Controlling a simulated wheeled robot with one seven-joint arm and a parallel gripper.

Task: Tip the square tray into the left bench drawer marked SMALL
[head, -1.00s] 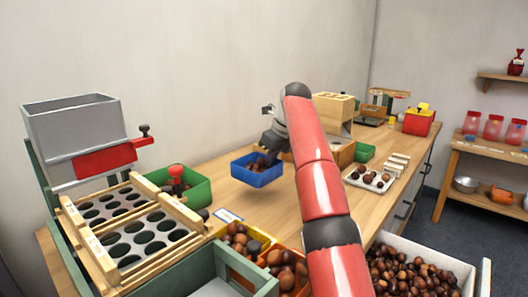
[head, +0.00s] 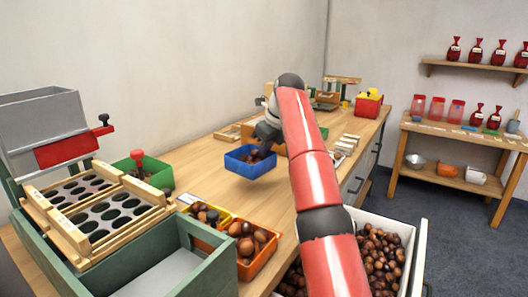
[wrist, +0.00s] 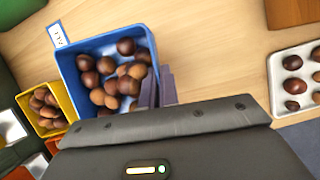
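The blue square tray (head: 250,169) holds several brown chestnuts and appears level, a little above the bench top. My gripper (head: 268,134) is at its far right side. In the wrist view my gripper (wrist: 157,88) has its fingers closed on the wall of the blue tray (wrist: 66,72), with the chestnuts inside. An open white drawer (head: 407,235) full of chestnuts juts from the bench front at the lower right, partly behind my red arm. No SMALL marking is readable on it.
An orange bin (head: 264,262) and a yellow bin (head: 186,199) with chestnuts stand left of my arm. A sorter with a holed board (head: 110,208) and a green bin (head: 157,171) stand further left. In the wrist view a white tray (wrist: 277,72) of chestnuts lies right.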

